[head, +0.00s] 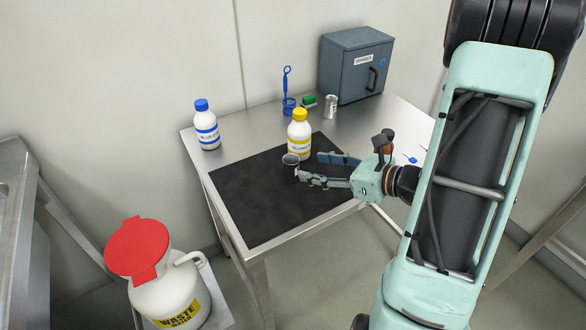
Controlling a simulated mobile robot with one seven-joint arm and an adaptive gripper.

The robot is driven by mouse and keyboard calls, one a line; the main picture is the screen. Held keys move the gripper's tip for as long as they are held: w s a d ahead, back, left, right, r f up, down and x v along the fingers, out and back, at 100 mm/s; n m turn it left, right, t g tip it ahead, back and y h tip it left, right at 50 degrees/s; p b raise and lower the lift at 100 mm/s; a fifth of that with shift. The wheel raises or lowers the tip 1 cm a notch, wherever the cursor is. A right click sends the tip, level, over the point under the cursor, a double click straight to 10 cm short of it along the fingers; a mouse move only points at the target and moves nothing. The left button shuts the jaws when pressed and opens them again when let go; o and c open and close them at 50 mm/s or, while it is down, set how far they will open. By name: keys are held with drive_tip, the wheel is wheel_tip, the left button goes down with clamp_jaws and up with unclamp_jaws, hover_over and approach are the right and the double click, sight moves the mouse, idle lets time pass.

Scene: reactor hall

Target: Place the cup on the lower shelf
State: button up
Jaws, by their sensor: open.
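The cup appears to be at the fingertips, not deep between the fingers.
A yellow-labelled bottle (299,134) stands just behind the cup. A blue-capped bottle (206,126), silver can (331,106), blue stand (288,100) and grey cabinet (356,66) are farther back. A white waste container (168,290) stands lower left. The mat's front left is clear.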

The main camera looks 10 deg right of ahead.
sight(298, 164)
drive_tip(key=x, duration=0.9)
drive_tip(key=shift+f+b, duration=0.2)
drive_tip(key=shift+b, duration=0.1)
drive_tip(key=shift+c, duration=0.4)
clamp_jaws()
drive_tip(key=shift+r, duration=0.1)
